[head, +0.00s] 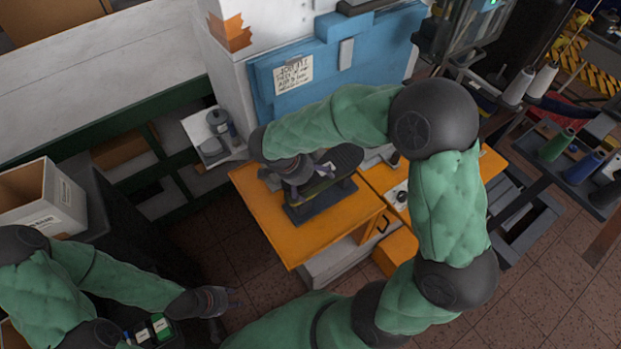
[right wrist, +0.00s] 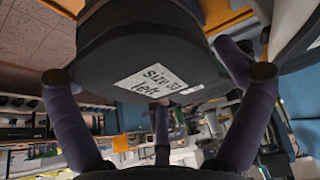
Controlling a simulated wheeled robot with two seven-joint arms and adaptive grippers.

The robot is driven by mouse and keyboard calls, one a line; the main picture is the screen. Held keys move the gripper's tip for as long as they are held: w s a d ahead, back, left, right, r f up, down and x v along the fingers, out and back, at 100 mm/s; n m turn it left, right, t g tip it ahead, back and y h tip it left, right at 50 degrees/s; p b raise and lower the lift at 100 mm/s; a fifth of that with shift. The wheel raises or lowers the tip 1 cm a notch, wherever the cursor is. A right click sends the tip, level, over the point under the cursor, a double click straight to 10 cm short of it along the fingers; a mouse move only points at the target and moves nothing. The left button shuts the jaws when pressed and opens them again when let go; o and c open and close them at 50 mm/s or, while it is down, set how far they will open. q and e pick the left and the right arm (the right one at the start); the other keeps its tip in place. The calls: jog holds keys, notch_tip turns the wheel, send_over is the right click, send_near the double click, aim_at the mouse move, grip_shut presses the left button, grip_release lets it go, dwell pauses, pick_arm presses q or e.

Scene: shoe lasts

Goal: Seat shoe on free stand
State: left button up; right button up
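A dark shoe (head: 342,158) is over a dark grey stand (head: 322,207) on the orange table; I cannot tell whether it rests fully on it. My right gripper (head: 310,172) is at the shoe's left end. Its fingers bend in around the shoe from both sides and a third lies by the label, so it appears shut on it. My left gripper (head: 230,308) is empty and open at the lower left, far from the shoe.
The orange table (head: 275,225) has bare room left and in front of the stand. A blue panel (head: 335,60) rises behind it. A rack with thread spools (head: 556,145) stands right. An open cardboard box (head: 40,200) is at the left.

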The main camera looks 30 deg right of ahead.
jog(key=shift+f, duration=0.1)
jog(key=v, duration=1.2)
dwell(0.4)
